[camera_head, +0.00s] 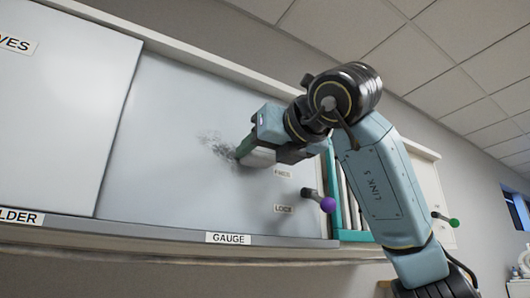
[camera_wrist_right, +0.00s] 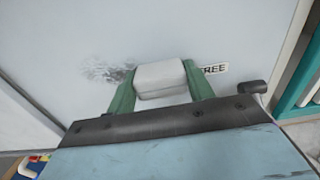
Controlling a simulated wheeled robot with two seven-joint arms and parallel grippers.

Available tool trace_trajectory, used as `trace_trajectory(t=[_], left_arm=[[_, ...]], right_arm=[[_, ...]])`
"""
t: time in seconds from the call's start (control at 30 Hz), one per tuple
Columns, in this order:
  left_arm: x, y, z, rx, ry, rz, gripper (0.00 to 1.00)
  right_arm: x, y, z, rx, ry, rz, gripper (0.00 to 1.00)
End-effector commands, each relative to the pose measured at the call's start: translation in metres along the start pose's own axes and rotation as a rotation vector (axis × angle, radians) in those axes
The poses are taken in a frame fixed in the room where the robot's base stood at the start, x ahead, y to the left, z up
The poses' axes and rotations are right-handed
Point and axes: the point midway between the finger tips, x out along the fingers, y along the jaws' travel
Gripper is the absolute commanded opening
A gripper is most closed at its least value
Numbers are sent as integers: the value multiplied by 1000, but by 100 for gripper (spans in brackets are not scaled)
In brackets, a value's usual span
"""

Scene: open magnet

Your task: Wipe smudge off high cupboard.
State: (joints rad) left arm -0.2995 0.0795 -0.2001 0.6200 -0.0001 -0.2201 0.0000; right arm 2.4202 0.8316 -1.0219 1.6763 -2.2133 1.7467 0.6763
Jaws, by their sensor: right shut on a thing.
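The high cupboard's pale grey panel (camera_head: 170,120) carries a dark grey smudge (camera_head: 213,143), a speckled patch left of my gripper. The smudge also shows in the right wrist view (camera_wrist_right: 108,73), left of the block. My right gripper (camera_head: 245,152) is shut on a white block (camera_wrist_right: 160,78) with rounded edges, held between its two green fingers. The block is close to the panel, at the smudge's right side; I cannot tell if it touches. My left gripper is not in view.
A purple-tipped lever (camera_head: 325,203) sticks out below right, by the FREE (camera_head: 282,173) and LOCK (camera_head: 284,209) labels. A ledge (camera_head: 150,238) with a GAUGE label (camera_head: 228,239) runs below. A second panel (camera_head: 60,100) overlaps at left. A green-framed section (camera_head: 335,195) lies right.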

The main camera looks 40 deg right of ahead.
Motion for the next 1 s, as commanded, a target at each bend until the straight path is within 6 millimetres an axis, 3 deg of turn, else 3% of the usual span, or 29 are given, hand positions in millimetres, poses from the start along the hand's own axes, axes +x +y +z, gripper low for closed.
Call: trace_trajectory(t=[0.3, 0.57, 1.0], left_arm=[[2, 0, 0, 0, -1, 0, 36], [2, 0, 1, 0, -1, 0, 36], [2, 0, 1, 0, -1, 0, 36]], right_arm=[[0, 29, -1, -3, 2, 2, 34], [0, 38, 0, -2, 1, 2, 34], [1, 71, 0, -2, 1, 1, 34]])
